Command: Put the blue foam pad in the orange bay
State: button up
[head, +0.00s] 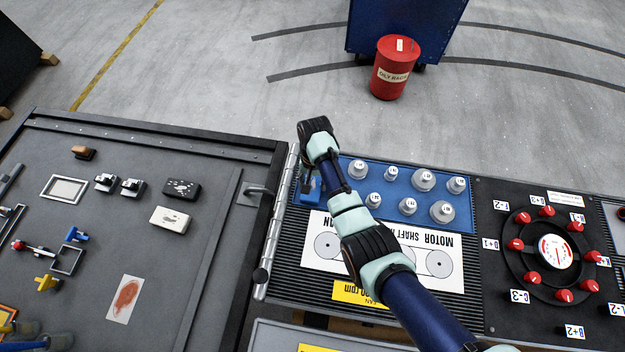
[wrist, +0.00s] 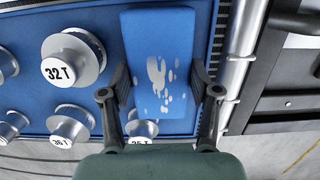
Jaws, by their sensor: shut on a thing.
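The blue foam pad (wrist: 158,35) is a flat blue block with pale worn patches, between the two fingers of my gripper (wrist: 160,88) in the wrist view. My gripper is shut on it. In the head view my gripper (head: 310,174) is at the left end of the blue gear tray, and a little of the pad (head: 307,190) shows there, mostly hidden by my arm. I cannot tell whether the pad touches the tray. An orange-edged piece (head: 7,314) is cut off at the lower left corner; I cannot tell whether it is the orange bay.
Several silver gears stand on the blue tray (head: 390,185), one marked 32T (wrist: 72,58) left of the pad. A metal rail (head: 279,215) separates it from the grey board (head: 190,275) with small parts. A dial with red knobs (head: 553,250) is at right.

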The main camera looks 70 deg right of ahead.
aim_at(313, 183)
notch_tip(313, 183, up, 20)
jog(key=p, duration=1.2)
